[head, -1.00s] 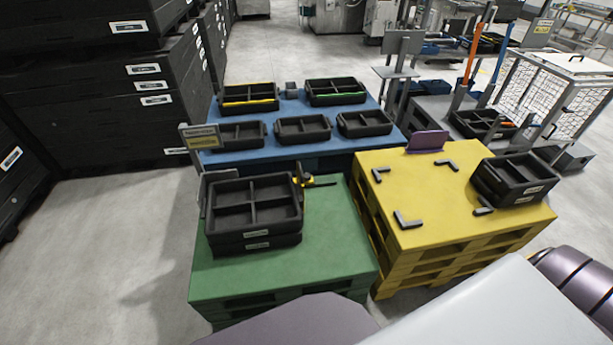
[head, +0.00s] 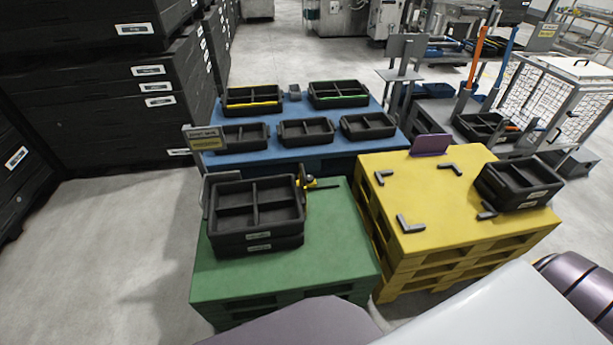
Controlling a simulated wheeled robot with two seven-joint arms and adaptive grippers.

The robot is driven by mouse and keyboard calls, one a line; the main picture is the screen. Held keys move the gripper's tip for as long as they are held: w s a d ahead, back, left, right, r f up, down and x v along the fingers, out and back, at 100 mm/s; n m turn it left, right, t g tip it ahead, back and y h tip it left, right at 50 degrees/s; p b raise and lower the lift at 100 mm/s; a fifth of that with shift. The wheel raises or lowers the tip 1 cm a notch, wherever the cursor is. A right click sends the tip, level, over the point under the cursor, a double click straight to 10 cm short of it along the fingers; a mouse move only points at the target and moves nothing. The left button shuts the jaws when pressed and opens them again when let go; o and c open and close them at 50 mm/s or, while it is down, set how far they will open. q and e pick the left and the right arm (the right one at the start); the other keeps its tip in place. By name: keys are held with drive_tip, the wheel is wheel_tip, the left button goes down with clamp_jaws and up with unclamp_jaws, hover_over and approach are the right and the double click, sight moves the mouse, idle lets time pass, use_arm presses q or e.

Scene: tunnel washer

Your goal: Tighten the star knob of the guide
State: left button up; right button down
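A small yellow and black fitting (head: 309,182) with a thin dark rod pointing right stands at the right back corner of a stack of black divided trays (head: 256,212) on the green pallet stack (head: 335,262). It may be the guide with its knob; it is too small to make out a star shape. Neither of my grippers is in view.
A blue pallet stack (head: 290,150) with several black trays lies behind. To the right is a yellow pallet stack (head: 425,195) with dark corner brackets and stacked trays (head: 518,184). Dark crates (head: 90,110) stand at left. Floor is free left of the green stack.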

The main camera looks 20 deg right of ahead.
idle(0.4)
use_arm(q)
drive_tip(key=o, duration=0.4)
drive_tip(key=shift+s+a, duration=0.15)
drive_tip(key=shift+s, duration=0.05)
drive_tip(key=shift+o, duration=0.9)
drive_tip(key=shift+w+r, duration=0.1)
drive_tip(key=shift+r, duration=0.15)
